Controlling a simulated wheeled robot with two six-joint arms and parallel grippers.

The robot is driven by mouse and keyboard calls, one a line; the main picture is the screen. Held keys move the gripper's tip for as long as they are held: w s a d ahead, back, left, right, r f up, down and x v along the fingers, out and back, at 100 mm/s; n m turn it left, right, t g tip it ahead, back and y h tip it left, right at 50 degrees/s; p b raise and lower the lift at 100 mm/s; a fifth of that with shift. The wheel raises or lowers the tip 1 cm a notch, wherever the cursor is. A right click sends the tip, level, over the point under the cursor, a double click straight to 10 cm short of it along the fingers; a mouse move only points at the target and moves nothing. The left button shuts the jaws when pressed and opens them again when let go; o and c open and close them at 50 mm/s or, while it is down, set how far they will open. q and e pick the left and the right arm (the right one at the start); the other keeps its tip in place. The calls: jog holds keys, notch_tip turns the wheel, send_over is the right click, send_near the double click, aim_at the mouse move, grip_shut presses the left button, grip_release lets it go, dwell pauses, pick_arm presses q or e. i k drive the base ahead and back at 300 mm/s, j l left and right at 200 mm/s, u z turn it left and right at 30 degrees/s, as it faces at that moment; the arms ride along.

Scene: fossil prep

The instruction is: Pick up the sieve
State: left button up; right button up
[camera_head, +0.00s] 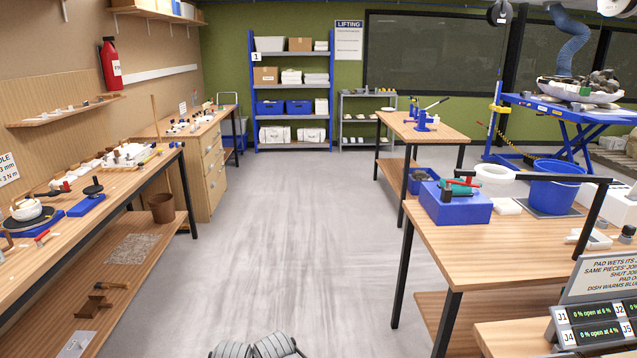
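I cannot make out a sieve for certain. A white ring-shaped item (495,174) lies at the back of the right-hand table, left of a blue bucket (556,186); I cannot tell whether it has a mesh. A round dish-like item (28,214) sits on the left bench. Two grey ribbed parts of mine show at the bottom edge, cut off by the frame. I cannot tell whether they belong to the grippers, and no fingertips show. Nothing is seen held.
The right-hand table (480,246) also bears a blue box (455,206). A long workbench (75,222) runs along the left wall, with a brown bin (162,208) on its lower shelf. Blue shelving (291,100) stands at the back. The grey floor (290,230) between is clear.

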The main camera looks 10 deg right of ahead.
aim_at(503, 206)
jog(key=i+j+z, duration=0.1)
jog(key=i+z, duration=0.4)
jog(key=i+j+z, duration=0.45)
jog(key=i, duration=0.2)
jog(key=i+j+z, duration=0.5)
